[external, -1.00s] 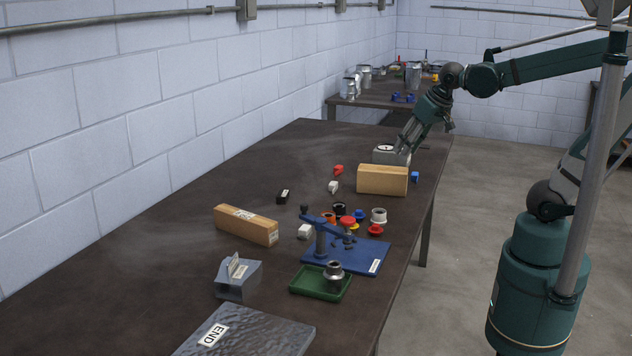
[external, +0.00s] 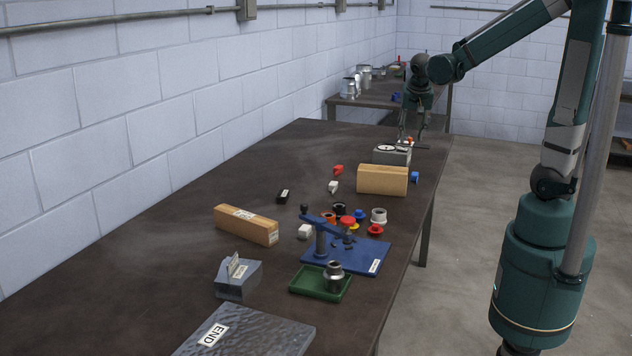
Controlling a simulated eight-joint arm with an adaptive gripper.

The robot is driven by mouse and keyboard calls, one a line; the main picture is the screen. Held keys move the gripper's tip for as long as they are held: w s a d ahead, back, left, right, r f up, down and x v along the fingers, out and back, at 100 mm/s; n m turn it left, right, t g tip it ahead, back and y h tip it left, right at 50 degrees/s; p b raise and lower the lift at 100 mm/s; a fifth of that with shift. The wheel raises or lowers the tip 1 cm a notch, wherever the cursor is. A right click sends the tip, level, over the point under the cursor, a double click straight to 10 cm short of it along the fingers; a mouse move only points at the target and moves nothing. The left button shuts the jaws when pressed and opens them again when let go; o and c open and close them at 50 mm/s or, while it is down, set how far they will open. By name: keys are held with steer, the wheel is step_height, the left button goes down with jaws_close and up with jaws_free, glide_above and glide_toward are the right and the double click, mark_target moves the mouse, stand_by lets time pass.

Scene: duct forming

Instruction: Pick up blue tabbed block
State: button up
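A small blue block (external: 415,177) lies on the dark table, just right of the tan wooden block. It is too small to make out a tab. My gripper (external: 411,137) points down behind the grey box with a round dial (external: 391,155), farther from the camera than the blue block. Its two fingers are spread apart, and nothing shows held between them. Small orange-red and white items (external: 409,140) show near the fingertips; I cannot tell whether the fingers touch them.
The tan wooden block (external: 382,180) stands between the grey box and several small coloured parts. A blue fixture (external: 350,257), a green tray (external: 320,285) and a longer tan block (external: 246,225) are nearer. The table's left far area is clear.

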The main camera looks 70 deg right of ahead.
steer(key=s+d+f+m+g+p, duration=0.1)
steer(key=d+f+m+p, duration=0.15)
steer(key=d, duration=0.45)
glide_toward(415, 173)
steer(key=d, duration=0.1)
steer(key=shift+w+f+b, duration=0.3)
steer(key=shift+f+b, duration=0.15)
steer(key=shift+f, duration=0.15)
steer(key=shift+x, duration=1.3)
steer(key=shift+d+f, duration=0.1)
steer(key=shift+d, duration=0.05)
steer(key=shift+b+x, duration=0.8)
steer(key=shift+x, duration=1.65)
steer(key=shift+s+d, duration=0.1)
steer(key=shift+s, duration=0.15)
